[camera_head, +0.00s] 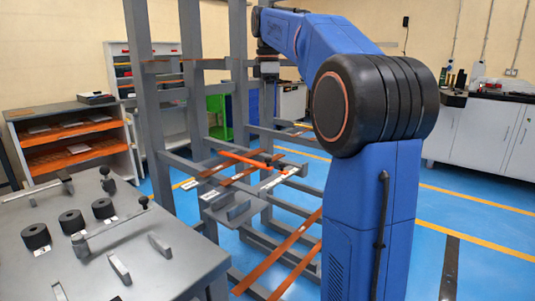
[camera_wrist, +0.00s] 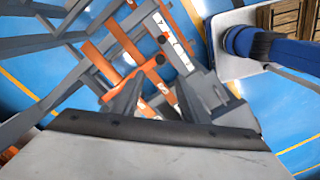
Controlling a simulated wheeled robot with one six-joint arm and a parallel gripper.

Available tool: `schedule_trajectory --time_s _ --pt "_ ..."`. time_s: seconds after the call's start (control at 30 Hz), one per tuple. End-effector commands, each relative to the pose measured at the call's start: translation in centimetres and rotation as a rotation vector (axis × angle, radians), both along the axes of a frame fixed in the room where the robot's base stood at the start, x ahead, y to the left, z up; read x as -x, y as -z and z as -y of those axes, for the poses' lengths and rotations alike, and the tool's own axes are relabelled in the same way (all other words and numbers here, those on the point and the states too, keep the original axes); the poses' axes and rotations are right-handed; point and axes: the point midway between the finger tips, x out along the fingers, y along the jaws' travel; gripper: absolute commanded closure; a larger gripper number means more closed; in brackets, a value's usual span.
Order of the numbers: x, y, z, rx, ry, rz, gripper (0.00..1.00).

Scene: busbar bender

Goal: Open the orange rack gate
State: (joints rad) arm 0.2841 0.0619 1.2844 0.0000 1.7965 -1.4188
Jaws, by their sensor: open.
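The gate appears to be the bright orange bar (camera_head: 243,159) lying across the grey rack (camera_head: 167,120), with a dark knob near its right end. It looks closed across the rack's arms, but I cannot be sure. In the wrist view, an orange bar with a dark knob (camera_wrist: 141,74) crosses other orange strips beyond the fingers. My gripper (camera_head: 267,73) hangs from my blue arm above and behind the bar, apart from it. In the wrist view, my gripper (camera_wrist: 165,95) has its fingers spread with nothing between them. The fingertips are small in the head view.
A grey bench (camera_head: 130,262) with black round pieces stands at the front left. Orange-brown busbars (camera_head: 290,245) lie low in the rack. Shelves (camera_head: 75,140) stand at the back left, white cabinets (camera_head: 480,135) at the right. Blue floor (camera_head: 475,205) is clear at right.

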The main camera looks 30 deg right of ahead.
Motion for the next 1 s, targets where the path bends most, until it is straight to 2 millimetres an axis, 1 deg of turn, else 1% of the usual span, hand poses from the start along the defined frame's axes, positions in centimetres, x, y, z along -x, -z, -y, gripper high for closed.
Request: schedule_trajectory --time_s 0.03,0.1,0.6,0.8,1.0 --pt "0.1 0.9 0.0 0.000 0.000 -0.001 0.60" --pt "0.1 2.2 0.0 0.000 0.000 -0.001 0.60" --pt "0.1 10.8 0.0 0.000 0.001 0.000 0.60" --pt "0.1 12.9 0.0 0.000 0.001 0.000 0.60" --pt "0.0 13.7 0.0 0.000 0.001 0.001 0.60"
